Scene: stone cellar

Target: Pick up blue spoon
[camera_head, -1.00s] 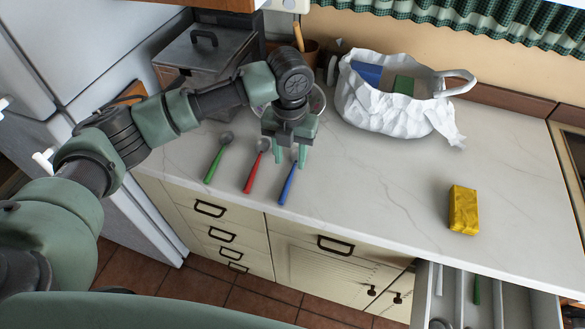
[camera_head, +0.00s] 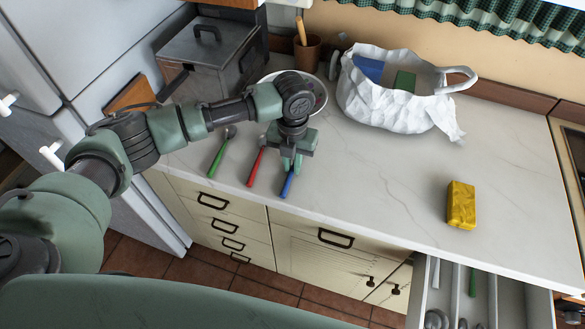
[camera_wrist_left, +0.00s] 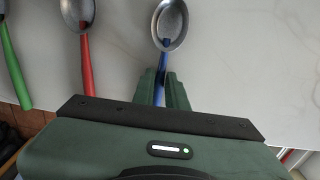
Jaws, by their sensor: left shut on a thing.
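The blue spoon (camera_head: 287,184) lies on the pale marble counter, its handle toward the front edge. In the left wrist view the blue spoon (camera_wrist_left: 169,30) has a grey metal bowl, and its blue handle runs between the fingers. My left gripper (camera_head: 291,163) is down at the counter, shut on the blue handle; it also shows in the left wrist view (camera_wrist_left: 163,84). In the head view the gripper hides the spoon's bowl. My right gripper is not in view.
A red spoon (camera_head: 256,167) and a green spoon (camera_head: 217,158) lie to the left. A white bag (camera_head: 390,110) stands behind, right of a plate (camera_head: 318,84). A yellow block (camera_head: 461,205) lies right. An open drawer (camera_head: 510,305) holds utensils. The counter's middle is clear.

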